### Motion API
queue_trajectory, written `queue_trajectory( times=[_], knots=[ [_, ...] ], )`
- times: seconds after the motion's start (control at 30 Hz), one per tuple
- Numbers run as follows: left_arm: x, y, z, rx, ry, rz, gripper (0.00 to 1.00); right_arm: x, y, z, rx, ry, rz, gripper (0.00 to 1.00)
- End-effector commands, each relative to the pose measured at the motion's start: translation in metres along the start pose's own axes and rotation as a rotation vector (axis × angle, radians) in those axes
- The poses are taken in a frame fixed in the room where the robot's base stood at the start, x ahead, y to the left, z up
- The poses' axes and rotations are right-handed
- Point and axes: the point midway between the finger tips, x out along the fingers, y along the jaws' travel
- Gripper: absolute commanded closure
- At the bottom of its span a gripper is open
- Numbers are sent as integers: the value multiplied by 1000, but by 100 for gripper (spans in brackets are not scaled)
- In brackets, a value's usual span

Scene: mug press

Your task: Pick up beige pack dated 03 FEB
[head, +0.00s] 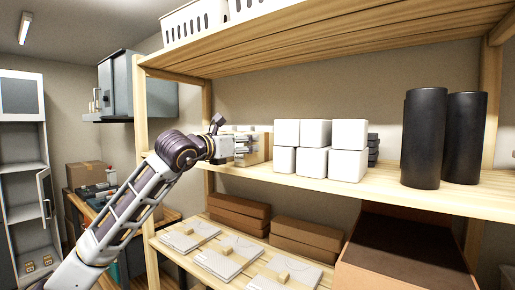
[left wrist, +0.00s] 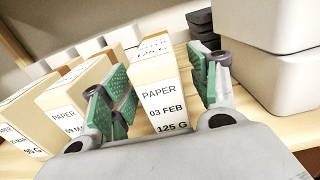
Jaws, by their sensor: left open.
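The beige pack dated 03 FEB (left wrist: 162,98) stands upright on the shelf in the left wrist view, its label reading PAPER, 03 FEB, 125 G. My left gripper (left wrist: 160,92) is open, with its green-padded fingers on either side of this pack. Whether the pads touch it I cannot tell. In the head view my left gripper (head: 232,146) is at the row of beige packs (head: 262,148) on the middle shelf, and partly hides them. My right gripper is not in view.
More beige packs (left wrist: 75,110) stand close on the left, one with a date starting 09. White boxes (head: 348,150) stand to the right. Black cylinders (head: 424,138) are farther right. An upper shelf (head: 340,52) lies overhead.

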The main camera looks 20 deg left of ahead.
Motion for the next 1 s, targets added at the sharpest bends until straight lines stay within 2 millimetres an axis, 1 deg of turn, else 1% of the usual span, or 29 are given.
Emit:
queue_trajectory(
  times=[0.3, 0.37, 0.5, 0.57, 0.8, 0.9, 1.0],
  knots=[
    [1, 0, 0, 0, 1, 0, 39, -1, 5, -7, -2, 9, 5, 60],
    [4, 0, 0, 0, 1, 0, 39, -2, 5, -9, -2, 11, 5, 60],
    [16, 0, -2, 0, 3, 1, 39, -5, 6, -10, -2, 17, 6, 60],
    [22, -1, -2, -1, 1, -1, 39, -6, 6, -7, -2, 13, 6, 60],
    [46, -1, -3, 0, 0, -1, 39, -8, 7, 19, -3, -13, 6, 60],
    [50, -1, -4, 0, 2, 0, 39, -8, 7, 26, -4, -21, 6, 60],
    [52, 0, -4, 1, 1, 0, 39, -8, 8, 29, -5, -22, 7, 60]
  ],
)
